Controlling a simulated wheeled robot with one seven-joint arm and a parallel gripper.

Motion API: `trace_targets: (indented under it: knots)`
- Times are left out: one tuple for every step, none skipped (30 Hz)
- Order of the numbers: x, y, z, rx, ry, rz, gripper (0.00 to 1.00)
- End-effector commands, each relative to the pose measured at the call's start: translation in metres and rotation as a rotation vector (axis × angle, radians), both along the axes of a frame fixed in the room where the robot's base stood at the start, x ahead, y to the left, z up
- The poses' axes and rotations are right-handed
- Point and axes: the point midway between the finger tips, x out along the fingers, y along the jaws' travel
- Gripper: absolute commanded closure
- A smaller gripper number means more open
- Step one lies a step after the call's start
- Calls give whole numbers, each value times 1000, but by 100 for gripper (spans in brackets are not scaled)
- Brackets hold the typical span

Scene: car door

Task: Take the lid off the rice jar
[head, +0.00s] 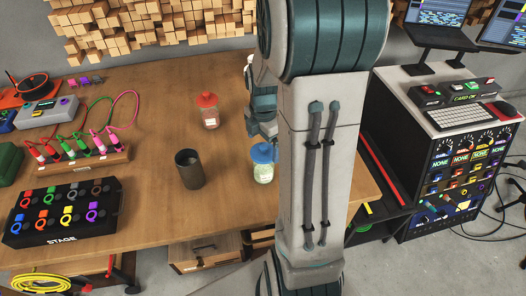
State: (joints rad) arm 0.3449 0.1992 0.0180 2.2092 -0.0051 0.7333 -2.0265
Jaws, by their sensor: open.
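Two small lidded jars stand upright on the wooden table. One jar (210,119) has a red lid (206,100) and pinkish contents. The other jar (263,174) has a blue lid (263,153) and pale greenish contents. Both lids are on. The labels are too small to read, so I cannot tell which jar holds rice. My gripper (267,130) is open and partly hidden behind my arm. In the picture it shows just above the blue-lidded jar and right of the red-lidded one. Its fingertips are not clear, and I see no contact with either lid.
A dark open cup (189,169) stands left of the blue-lidded jar. A black stage box (62,213) and a wooden block with coloured cables (85,155) are on the left. A control cabinet (455,165) stands right.

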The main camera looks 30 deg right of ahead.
Motion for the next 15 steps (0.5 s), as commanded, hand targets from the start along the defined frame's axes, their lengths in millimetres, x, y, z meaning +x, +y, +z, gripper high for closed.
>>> trace_targets:
  knots:
    - [0, 2, -7, 1, 4, 1, 3]
    - [0, 1, -12, 1, 5, 1, 3]
    - [0, 1, -17, 1, 4, 0, 3]
    - [0, 1, -20, 1, 3, 0, 3]
    - [0, 1, -22, 1, 3, 0, 3]
    - [0, 1, -24, 1, 2, 0, 3]
    - [0, 1, -25, 0, 1, 0, 3]
    - [1, 1, -26, 0, 0, 0, 3]
    - [1, 1, -26, 0, 0, 0, 3]
    - [1, 1, -26, -1, 0, 0, 3]
    - [1, 1, -26, -1, 0, 0, 3]
    - [1, 1, -26, -1, 0, 0, 3]
    - [1, 1, -26, -1, 0, 0, 3]
    - [1, 1, -26, 0, 0, 0, 6]
    - [1, 1, -26, 0, 0, 0, 17]
